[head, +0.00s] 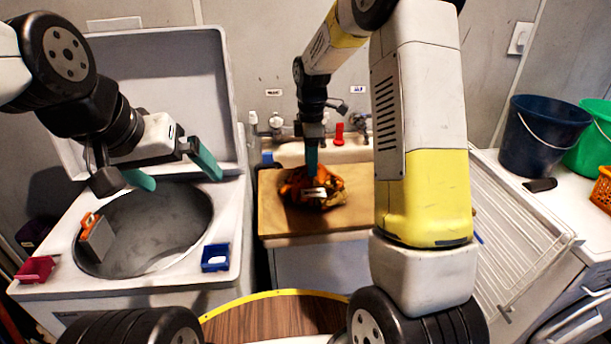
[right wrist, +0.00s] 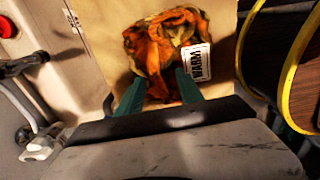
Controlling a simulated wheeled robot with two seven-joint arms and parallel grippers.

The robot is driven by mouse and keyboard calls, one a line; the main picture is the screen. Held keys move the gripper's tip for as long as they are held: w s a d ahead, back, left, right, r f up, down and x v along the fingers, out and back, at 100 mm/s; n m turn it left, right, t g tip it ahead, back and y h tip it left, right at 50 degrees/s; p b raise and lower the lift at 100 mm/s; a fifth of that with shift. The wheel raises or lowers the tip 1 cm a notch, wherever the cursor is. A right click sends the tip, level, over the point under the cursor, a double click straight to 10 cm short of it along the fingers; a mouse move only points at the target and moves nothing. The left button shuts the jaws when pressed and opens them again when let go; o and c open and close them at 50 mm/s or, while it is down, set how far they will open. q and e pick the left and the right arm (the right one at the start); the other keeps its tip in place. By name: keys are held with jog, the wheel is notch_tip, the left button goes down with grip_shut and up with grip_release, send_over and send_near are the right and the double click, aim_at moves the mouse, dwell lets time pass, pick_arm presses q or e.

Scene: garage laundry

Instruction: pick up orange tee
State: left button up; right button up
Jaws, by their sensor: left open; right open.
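The orange tee (head: 325,193) lies crumpled on a tan board (head: 350,218) in front of the sink. It is orange with dark and tan patches and carries a white label reading "WARM", which shows in the right wrist view on the tee (right wrist: 158,52). My right gripper (head: 312,165) is above the tee, pointing down. In the right wrist view its green fingers (right wrist: 158,92) are apart, with the tee's near edge around their tips; I cannot tell whether they touch it. My left gripper (head: 180,175) is open and empty above the washer's drum opening.
The top-loading washer (head: 245,190) stands open at left, with a red tray (head: 35,269) and a blue tray (head: 215,257) on its top. A drying rack (head: 520,235), blue bucket (head: 542,135), green bucket (head: 593,140) and orange basket (head: 603,188) are at right. Taps stand behind the board.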

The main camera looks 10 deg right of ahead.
jog(key=shift+f, duration=0.1)
jog(key=shift+c, duration=0.2)
grip_shut()
dwell(1.2)
